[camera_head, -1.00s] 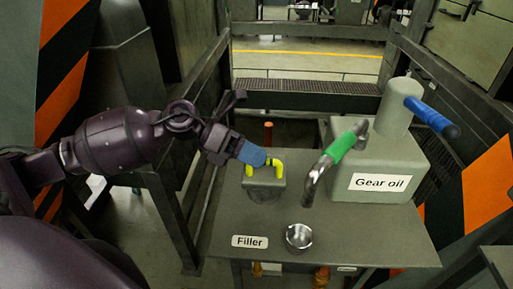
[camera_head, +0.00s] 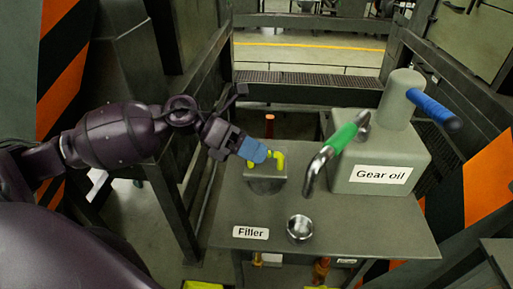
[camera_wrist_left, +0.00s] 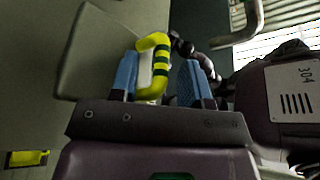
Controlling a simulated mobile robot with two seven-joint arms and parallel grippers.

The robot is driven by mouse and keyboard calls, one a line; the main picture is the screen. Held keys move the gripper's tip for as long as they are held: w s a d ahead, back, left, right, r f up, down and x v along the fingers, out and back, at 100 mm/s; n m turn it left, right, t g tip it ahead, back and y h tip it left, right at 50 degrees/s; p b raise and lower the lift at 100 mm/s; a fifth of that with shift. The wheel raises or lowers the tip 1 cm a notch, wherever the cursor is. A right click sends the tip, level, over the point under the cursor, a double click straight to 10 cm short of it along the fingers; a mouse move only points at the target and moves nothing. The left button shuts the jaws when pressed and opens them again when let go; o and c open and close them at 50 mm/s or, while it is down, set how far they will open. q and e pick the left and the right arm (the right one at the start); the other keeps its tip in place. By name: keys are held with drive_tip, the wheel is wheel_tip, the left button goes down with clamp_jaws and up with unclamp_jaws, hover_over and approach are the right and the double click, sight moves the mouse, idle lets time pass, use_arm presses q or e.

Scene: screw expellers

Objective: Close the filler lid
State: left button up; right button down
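The filler lid (camera_head: 266,186) is a grey plate with a yellow handle (camera_head: 280,161), at the back left of the grey table. In the left wrist view the handle (camera_wrist_left: 154,66) is yellow-green with dark bands. My left gripper (camera_head: 254,150), with blue fingers, is at the handle and hides part of it. In the left wrist view its fingers (camera_wrist_left: 160,82) stand on either side of the handle, with a gap on the right, so it is open around it. A round metal opening (camera_head: 299,228) lies in front, beside the "Filler" label (camera_head: 251,232). My right gripper is not in view.
A grey gear oil container (camera_head: 383,160) with a blue-handled cylinder (camera_head: 397,103) stands on the table's right side. A green-gripped metal spout (camera_head: 341,138) reaches left from it over the table (camera_head: 350,235). Dark frame posts stand close to my left arm.

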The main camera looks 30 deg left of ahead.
use_arm(q)
drive_tip(key=shift+s, duration=0.1)
drive_tip(key=v, duration=1)
drive_tip(key=shift+a+r, duration=0.2)
drive_tip(key=shift+a, duration=0.15)
drive_tip(key=shift+d, duration=0.1)
